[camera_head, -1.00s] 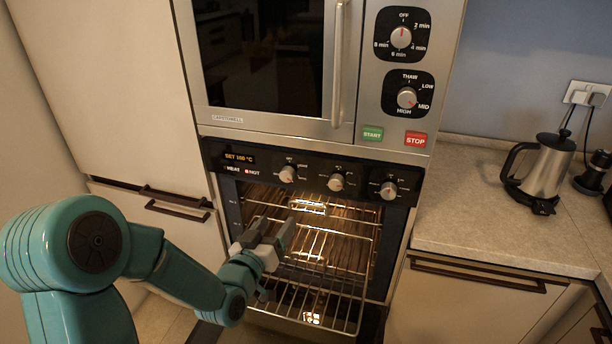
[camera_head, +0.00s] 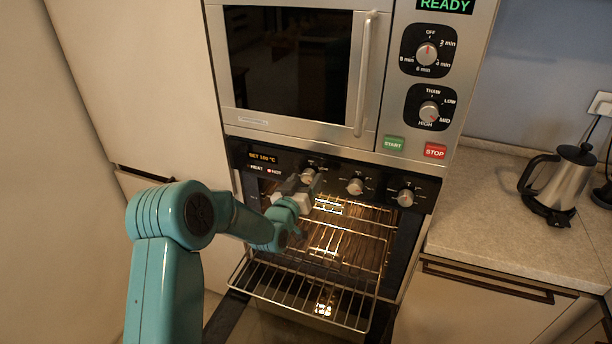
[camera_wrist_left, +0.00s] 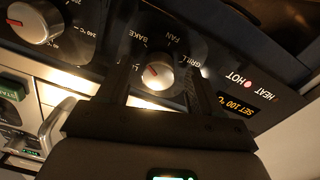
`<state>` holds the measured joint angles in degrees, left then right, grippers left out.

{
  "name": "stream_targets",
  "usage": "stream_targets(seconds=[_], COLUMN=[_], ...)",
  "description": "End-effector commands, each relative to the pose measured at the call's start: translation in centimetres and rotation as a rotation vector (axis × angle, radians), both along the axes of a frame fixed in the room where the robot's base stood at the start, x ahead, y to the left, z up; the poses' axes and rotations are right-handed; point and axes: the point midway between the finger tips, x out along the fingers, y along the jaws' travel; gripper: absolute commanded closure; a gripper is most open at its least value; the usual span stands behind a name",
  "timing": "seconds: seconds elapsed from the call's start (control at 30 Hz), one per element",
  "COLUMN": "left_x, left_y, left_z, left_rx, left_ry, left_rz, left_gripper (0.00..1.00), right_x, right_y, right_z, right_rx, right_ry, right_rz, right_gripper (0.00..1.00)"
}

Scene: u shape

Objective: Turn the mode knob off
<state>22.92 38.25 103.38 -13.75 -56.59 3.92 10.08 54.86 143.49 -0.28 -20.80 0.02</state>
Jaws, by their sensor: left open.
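The mode knob (camera_head: 308,175) is the leftmost silver knob on the black oven panel, below the microwave. In the left wrist view the knob (camera_wrist_left: 157,75) has a red pointer mark and the labels BAKE, FAN and GRILL around it. My left gripper (camera_head: 308,187) is open in front of the panel at this knob. In the left wrist view its fingers (camera_wrist_left: 160,84) appear on either side of the knob; I cannot tell whether they touch it. My right gripper is not in view.
The oven is open, with a wire rack (camera_head: 300,292) sticking out below my left arm. Two more oven knobs (camera_head: 355,186) (camera_head: 405,198) sit to the right. A kettle (camera_head: 567,180) stands on the counter (camera_head: 490,220). The microwave handle (camera_head: 364,75) projects above.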

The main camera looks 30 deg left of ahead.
Motion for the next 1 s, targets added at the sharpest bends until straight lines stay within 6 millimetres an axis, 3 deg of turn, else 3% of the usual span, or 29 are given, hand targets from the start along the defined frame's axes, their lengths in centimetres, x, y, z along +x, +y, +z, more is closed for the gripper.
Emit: stream_targets(seconds=[0.4, 0.57, 0.6, 0.83, 1.0], left_x=[0.9, 0.9, 0.9, 0.9, 0.9], left_y=[0.2, 0.2, 0.2, 0.2, 0.2], left_z=[0.0, 0.0, 0.0, -0.1, -0.4], left_rx=[0.000, 0.000, 0.000, -0.006, -0.050], left_ry=[0.000, -0.001, -0.001, -0.003, -0.017], left_rz=[0.000, 0.000, 0.000, 0.001, 0.002], left_gripper=[0.35, 0.87, 0.91, 0.91, 0.91], right_x=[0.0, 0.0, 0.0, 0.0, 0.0], right_y=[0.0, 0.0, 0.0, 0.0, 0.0], right_z=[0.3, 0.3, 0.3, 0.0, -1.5], right_rx=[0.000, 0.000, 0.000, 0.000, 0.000], right_ry=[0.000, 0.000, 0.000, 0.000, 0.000], right_rz=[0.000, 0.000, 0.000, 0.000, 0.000], right_gripper=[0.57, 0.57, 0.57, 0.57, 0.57])
